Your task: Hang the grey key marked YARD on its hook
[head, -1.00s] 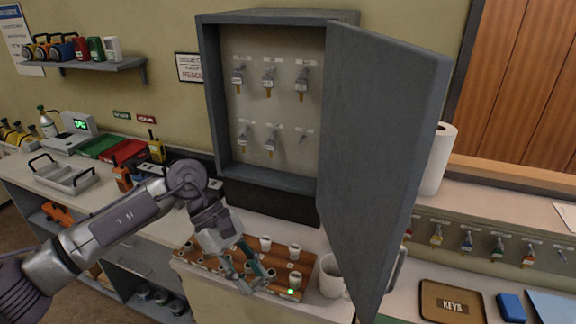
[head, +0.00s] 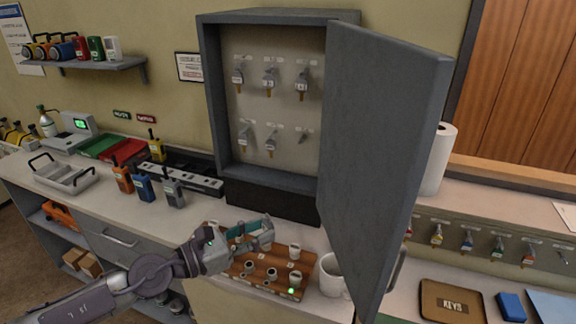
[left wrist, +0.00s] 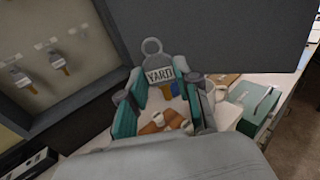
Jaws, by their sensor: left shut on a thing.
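My left gripper (head: 262,232) is over the wooden board in front of the key cabinet. In the left wrist view it (left wrist: 172,98) is shut on the grey key marked YARD (left wrist: 158,74), held between the teal fingertips with the ring up. In the head view I cannot make out the key. The open grey cabinet (head: 269,178) has two rows of hooks. Keys hang on the three top hooks and on the left and middle lower hooks. The lower right hook (head: 303,134) looks bare. My right gripper is not in view.
The cabinet door (head: 378,150) stands open on the right. Below are a wooden board (head: 309,268) with several small white cups and a white mug (head: 330,275). Radios (head: 146,188) stand on the counter at left. A KEYS tray (head: 428,308) lies at right.

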